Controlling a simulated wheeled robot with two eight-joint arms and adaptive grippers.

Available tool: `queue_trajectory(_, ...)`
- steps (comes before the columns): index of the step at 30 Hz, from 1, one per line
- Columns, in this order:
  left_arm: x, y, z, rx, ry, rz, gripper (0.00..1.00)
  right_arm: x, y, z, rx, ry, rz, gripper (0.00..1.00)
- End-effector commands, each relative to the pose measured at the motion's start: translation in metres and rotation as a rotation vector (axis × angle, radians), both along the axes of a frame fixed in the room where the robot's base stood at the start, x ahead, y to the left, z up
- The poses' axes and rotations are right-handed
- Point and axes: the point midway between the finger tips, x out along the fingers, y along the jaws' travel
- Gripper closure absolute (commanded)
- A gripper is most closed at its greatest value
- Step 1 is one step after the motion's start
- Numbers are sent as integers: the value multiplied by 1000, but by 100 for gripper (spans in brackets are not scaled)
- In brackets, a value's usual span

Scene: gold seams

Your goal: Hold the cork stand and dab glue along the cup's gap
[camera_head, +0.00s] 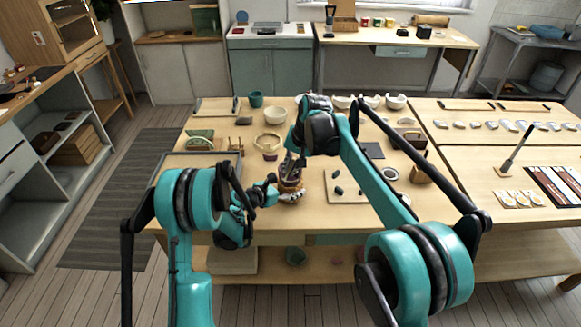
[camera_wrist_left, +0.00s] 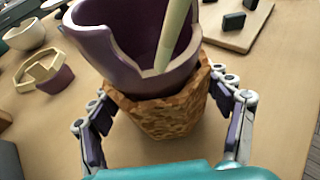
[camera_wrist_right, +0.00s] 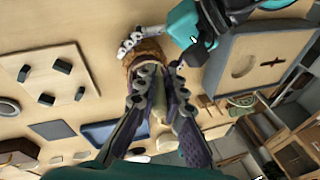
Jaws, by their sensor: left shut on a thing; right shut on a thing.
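The purple cup (camera_wrist_left: 122,42), with a broken gap in its rim, sits in the brown cork stand (camera_wrist_left: 160,112). My left gripper (camera_wrist_left: 165,125) is shut around the stand, with a finger on either side. In the head view the cup and stand (camera_head: 290,184) are small and partly covered by my grippers. A pale stick-like applicator (camera_wrist_left: 174,35) slants down to the gap's edge in the left wrist view; whether it touches is hard to tell. My right gripper (camera_wrist_right: 158,88) is shut on the applicator above the cup; its fingers hide most of it in the right wrist view.
A pale board with several dark pieces (camera_wrist_right: 50,78) lies beside the stand. A bowl with a band round it (camera_wrist_left: 45,75) and a white bowl (camera_wrist_left: 25,35) stand on the other side. A grey tray (camera_head: 160,160) lies at the table's left.

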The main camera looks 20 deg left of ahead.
Motion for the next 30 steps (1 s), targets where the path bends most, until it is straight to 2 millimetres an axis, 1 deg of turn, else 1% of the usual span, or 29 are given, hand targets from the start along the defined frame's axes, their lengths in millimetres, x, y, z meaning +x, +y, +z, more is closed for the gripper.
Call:
queue_trajectory(7, 0, 0, 0, 0, 0, 0, 54, 0, 0, -1, 0, 0, 0, 100)
queue_trajectory(17, 0, 0, 0, 0, 1, 0, 54, 0, -1, 3, 0, 0, 0, 100)
queue_trajectory(30, 0, 0, 0, 0, 1, 0, 54, 0, -19, 5, 0, 0, 0, 100)
